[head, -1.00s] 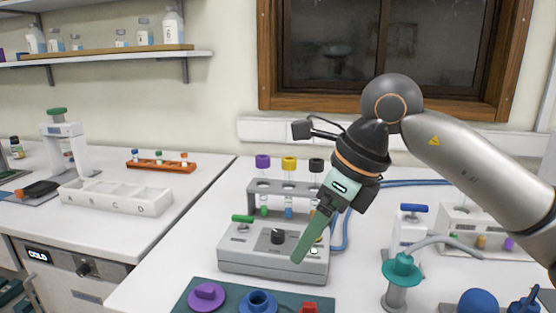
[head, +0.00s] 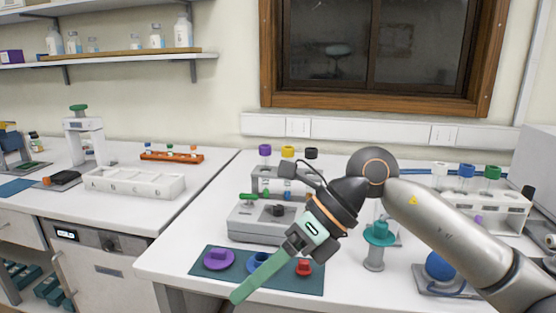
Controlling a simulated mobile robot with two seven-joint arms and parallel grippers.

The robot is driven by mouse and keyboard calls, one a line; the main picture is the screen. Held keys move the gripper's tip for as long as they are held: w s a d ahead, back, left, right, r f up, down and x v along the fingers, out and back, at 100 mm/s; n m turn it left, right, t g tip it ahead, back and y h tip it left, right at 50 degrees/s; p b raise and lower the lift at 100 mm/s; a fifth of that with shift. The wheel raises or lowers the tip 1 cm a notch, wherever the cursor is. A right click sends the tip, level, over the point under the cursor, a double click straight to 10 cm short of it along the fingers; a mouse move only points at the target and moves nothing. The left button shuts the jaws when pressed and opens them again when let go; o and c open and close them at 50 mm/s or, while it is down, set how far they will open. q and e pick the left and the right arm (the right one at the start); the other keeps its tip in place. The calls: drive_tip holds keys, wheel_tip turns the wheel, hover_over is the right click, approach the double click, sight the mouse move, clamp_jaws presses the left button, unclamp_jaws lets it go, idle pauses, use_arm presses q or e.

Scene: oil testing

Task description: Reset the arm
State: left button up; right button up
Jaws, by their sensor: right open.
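My right arm comes in from the right in the head view. Its right gripper (head: 238,295) points down and to the left, with green fingers in front of the bench's near edge and the dark green mat. The gripper is open, and I see nothing held in it. The fingers overlap in this view, so the gap between them does not show. My left gripper is not in view.
A dark green mat (head: 205,266) holds purple, blue and red pieces. Behind it stands a grey device (head: 250,226) and a rack with purple, yellow and black caps. A teal-topped stand (head: 374,256) and a white rack (head: 505,215) stand right. A white lettered tray (head: 130,184) lies left.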

drive_tip(key=s+a+r+m+g+y+p, duration=0.1)
drive_tip(key=s+a+r+m+g+y, duration=0.15)
drive_tip(key=a+y, duration=0.3)
drive_tip(key=w+d+f+m+t+p, duration=0.1)
drive_tip(key=w+d+f+m+t, duration=0.25)
drive_tip(key=m+t, duration=0.5)
drive_tip(key=w+d+f+m+t+h+p, duration=0.15)
drive_tip(key=d+f+m+t, duration=0.35)
drive_tip(key=m, duration=0.7)
drive_tip(key=w+d+f+m+t+p, duration=0.2)
drive_tip(key=w+d+m+t, duration=0.2)
drive_tip(key=m+t, duration=0.6)
drive_tip(key=s+d+f+m+g+h+p, duration=0.1)
drive_tip(key=s+d+f+m+g+h, duration=0.15)
drive_tip(key=d+f+m+h, duration=0.4)
drive_tip(key=s+d+f+m+g+h, duration=0.1)
drive_tip(key=s+f+m, duration=0.2)
drive_tip(key=f, duration=0.6)
drive_tip(key=s+d+f+m+g+h, duration=0.1)
drive_tip(key=s+d+f+m+g, duration=0.1)
drive_tip(key=s+f, duration=0.4)
drive_tip(key=s+d+f+m+g+h+p, duration=0.1)
drive_tip(key=s+d+f+m+g+h, duration=0.1)
drive_tip(key=s+f, duration=0.5)
drive_tip(key=shift+s+d+g, duration=0.5)
drive_tip(key=shift+s+g, duration=0.35)
drive_tip(key=shift+g, duration=0.2)
